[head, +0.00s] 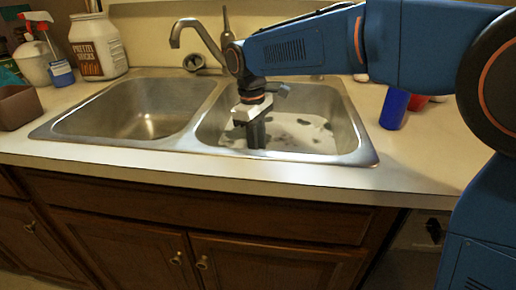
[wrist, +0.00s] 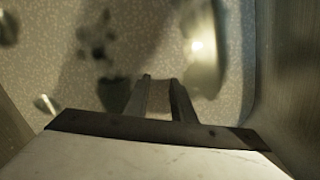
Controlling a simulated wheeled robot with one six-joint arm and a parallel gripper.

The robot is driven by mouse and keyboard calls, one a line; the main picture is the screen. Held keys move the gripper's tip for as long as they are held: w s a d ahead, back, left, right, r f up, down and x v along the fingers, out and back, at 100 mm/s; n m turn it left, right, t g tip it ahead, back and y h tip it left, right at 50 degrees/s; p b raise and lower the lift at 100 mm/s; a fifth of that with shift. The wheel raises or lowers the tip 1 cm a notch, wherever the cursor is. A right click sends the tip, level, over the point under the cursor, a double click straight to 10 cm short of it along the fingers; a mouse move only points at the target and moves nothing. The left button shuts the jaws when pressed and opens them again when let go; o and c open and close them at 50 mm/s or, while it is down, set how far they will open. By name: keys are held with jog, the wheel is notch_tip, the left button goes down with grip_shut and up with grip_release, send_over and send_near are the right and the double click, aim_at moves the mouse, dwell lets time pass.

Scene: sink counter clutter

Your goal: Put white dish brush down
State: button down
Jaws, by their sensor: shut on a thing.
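My gripper (head: 256,146) points down inside the right sink basin (head: 345,130), near its left wall. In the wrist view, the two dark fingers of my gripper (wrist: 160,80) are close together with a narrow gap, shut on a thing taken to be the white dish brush. The brush is not clearly made out in either view; it is small, dim or hidden by the fingers. The basin floor below looks pale and speckled, with dark blotches. Whether the held thing touches the floor I cannot tell.
The left basin (head: 135,110) looks empty. The faucet (head: 195,38) stands behind the divider. A blue cup (head: 394,108) stands right of the sink. A white jar (head: 97,47), a spray bottle (head: 57,62) and a brown box (head: 18,106) stand on the left. The front counter strip is clear.

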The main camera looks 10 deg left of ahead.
jog(key=shift+f, duration=0.1)
jog(key=c, duration=1.5)
grip_release()
jog(key=r, duration=0.8)
jog(key=a+r, duration=0.1)
jog(key=r, duration=0.3)
jog(key=shift+w+a+r, duration=0.1)
jog(key=shift+w, duration=0.15)
